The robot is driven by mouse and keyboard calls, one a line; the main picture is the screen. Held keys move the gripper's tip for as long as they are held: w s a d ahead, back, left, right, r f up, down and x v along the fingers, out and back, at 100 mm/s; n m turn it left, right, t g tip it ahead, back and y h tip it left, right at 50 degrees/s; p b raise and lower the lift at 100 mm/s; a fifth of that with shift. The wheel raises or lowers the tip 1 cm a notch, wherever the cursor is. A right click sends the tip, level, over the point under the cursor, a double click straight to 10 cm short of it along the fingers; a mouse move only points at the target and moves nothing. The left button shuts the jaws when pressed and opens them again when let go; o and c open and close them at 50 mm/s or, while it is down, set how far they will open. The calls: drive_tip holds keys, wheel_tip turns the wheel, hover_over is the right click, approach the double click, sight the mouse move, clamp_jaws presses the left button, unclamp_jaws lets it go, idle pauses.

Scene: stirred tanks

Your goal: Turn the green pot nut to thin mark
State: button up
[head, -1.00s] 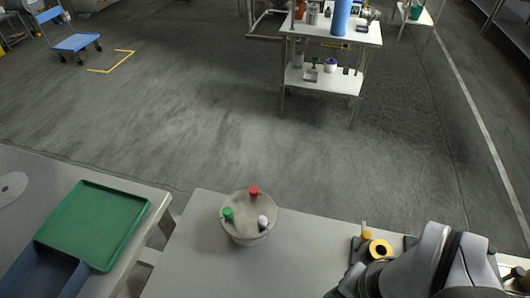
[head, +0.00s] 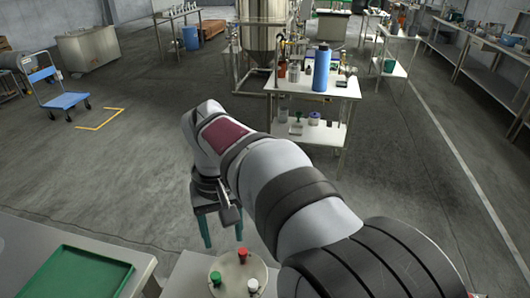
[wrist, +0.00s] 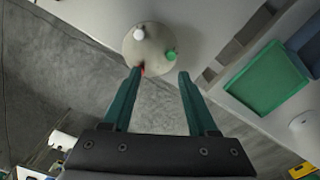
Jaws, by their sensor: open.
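The green pot nut (head: 215,278) stands on the left of a round beige pot top (head: 238,273), with a red nut (head: 242,255) at the back and a white nut (head: 253,286) at the right front. In the wrist view the green nut (wrist: 170,56) is near the pot's edge, ahead of the gap between my fingers. The red nut there is partly hidden by the left fingertip. My gripper (head: 221,240) is open and empty, teal fingers pointing down, apart from the green nut. No thin mark can be made out.
The pot stands on a pale bench (head: 190,275). A green tray (head: 75,272) lies on the table to the left, across a gap. A shelf table (head: 330,88) with bottles stands further off. My arm covers the right of the bench.

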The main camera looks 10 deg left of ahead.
drive_tip(key=n, duration=0.1)
hover_over(215, 275)
drive_tip(key=f, duration=0.2)
wheel_tip(215, 275, down, 15)
drive_tip(key=shift+r, duration=0.1)
clamp_jaws()
